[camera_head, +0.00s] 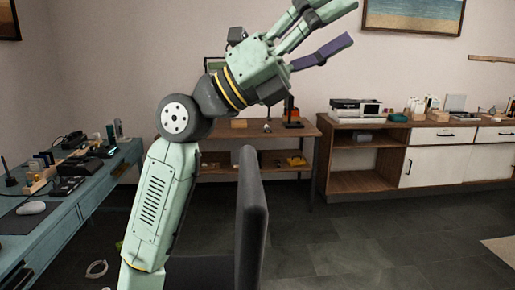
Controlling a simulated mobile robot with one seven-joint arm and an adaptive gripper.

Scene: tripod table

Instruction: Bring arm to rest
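My arm rises from the bottom of the head view, a pale green limb with a dark round elbow joint, and bends up to the right. My gripper (347,24) is at the top centre, raised in the air and pointing up and right. Its fingers are spread, with bare wall showing between the upper finger and the lower one with a dark purple face. I see nothing held between them. The top of the gripper lies close to the upper picture edge.
A black chair back (252,205) stands just right of my forearm. A blue-green desk (62,215) with small items is at the left. A wooden shelf (220,130) and a white-doored cabinet (428,168) line the back wall. The floor (380,240) at right is mostly clear.

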